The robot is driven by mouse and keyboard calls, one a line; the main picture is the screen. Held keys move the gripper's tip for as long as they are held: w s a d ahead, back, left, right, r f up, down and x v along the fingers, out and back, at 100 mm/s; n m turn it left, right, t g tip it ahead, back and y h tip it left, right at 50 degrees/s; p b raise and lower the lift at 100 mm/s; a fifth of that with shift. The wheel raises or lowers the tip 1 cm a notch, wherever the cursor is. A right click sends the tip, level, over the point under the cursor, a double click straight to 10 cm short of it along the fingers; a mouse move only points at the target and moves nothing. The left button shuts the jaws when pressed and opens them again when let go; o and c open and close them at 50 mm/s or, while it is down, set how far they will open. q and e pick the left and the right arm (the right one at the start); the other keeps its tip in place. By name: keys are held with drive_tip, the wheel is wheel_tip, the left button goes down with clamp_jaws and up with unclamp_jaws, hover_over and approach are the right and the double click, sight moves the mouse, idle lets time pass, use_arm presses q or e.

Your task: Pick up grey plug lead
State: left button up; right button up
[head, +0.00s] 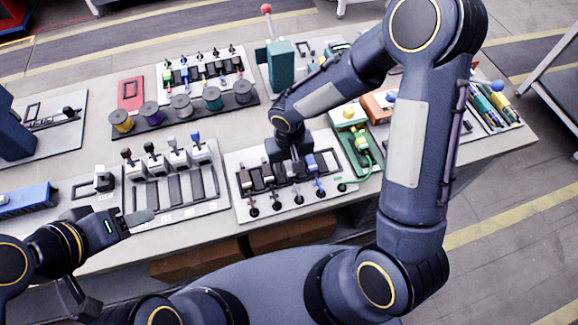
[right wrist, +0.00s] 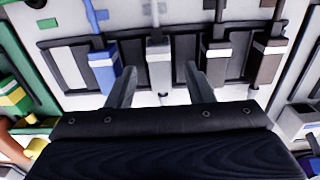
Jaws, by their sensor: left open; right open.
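The grey plug lead (right wrist: 159,62) sits in a slot of a dark holder on a white board (head: 240,212). In the right wrist view it lies between the two fingers of my right gripper (right wrist: 160,82), with a gap on each side. A blue plug lead (right wrist: 102,68) is to its left, and black (right wrist: 216,58) and brown (right wrist: 268,60) ones are to its right. In the head view my right gripper (head: 291,157) is open above the back of this holder and partly covers it. My left gripper (head: 132,220) is open and empty at the table's front left.
A tray with several upright handled plugs (head: 168,160) is left of the board. A row of coloured spools (head: 182,104) is behind. A green device (head: 350,118) stands close on the right. My right arm hides part of the table's right side.

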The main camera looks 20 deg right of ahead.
drive_tip(key=shift+f, duration=0.25)
drive_tip(key=c, duration=1)
